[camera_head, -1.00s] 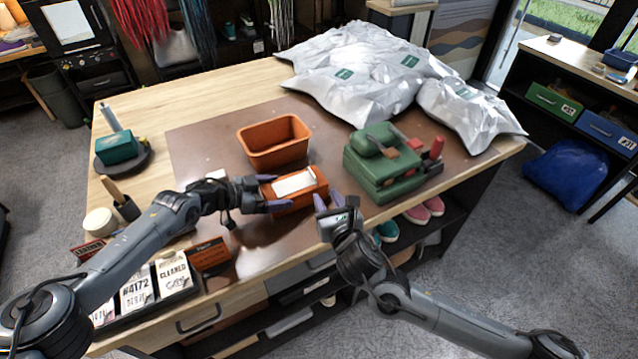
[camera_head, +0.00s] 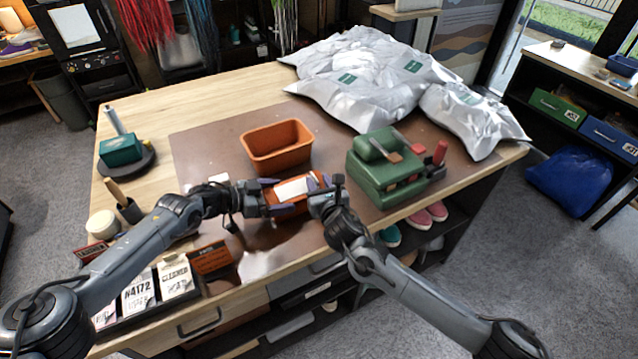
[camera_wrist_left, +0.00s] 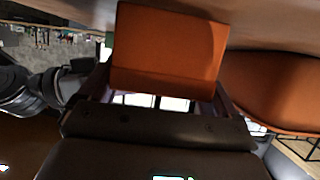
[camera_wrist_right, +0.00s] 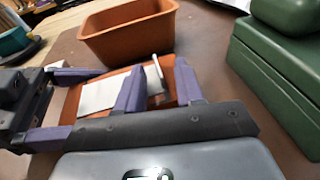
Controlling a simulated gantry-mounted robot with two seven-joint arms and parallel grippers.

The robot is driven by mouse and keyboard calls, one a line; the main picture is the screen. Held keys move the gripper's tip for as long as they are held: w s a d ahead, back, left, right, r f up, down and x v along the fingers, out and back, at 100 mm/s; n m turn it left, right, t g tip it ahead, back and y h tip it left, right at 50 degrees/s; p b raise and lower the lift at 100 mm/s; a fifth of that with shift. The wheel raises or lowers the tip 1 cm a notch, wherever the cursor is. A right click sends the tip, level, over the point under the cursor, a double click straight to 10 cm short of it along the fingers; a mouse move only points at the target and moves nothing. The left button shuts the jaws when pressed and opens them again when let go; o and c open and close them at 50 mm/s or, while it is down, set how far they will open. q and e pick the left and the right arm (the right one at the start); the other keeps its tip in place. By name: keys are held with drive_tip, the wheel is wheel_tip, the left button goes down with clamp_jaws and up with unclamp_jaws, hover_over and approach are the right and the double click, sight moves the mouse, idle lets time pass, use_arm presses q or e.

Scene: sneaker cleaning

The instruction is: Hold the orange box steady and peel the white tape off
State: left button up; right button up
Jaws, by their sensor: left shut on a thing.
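The orange box (camera_head: 285,209) lies on the brown mat near the table's front edge. My left gripper (camera_head: 266,197) is shut on its left end. The box fills the upper middle of the left wrist view (camera_wrist_left: 168,50). The white tape (camera_head: 293,188) lies flat along the box top. In the right wrist view, the flat tape (camera_wrist_right: 96,97) ends in a tab that stands up at the right. My right gripper (camera_wrist_right: 158,85) is at the box's right end, its fingers apart on either side of the tab. Contact with the tab cannot be told.
An empty orange bin (camera_head: 276,145) stands just behind the box. A green machine (camera_head: 385,168) stands to the right, near my right gripper. Silvery bags (camera_head: 365,75) fill the back right. A card holder (camera_head: 140,300) is at the front left.

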clamp_jaws()
idle(0.3)
drive_tip(key=shift+r, duration=0.2)
drive_tip(key=shift+r, duration=2.8)
drive_tip(key=shift+r, duration=0.4)
drive_tip(key=shift+r, duration=0.3)
drive_tip(key=shift+r, duration=0.2)
drive_tip(key=shift+r, duration=1.85)
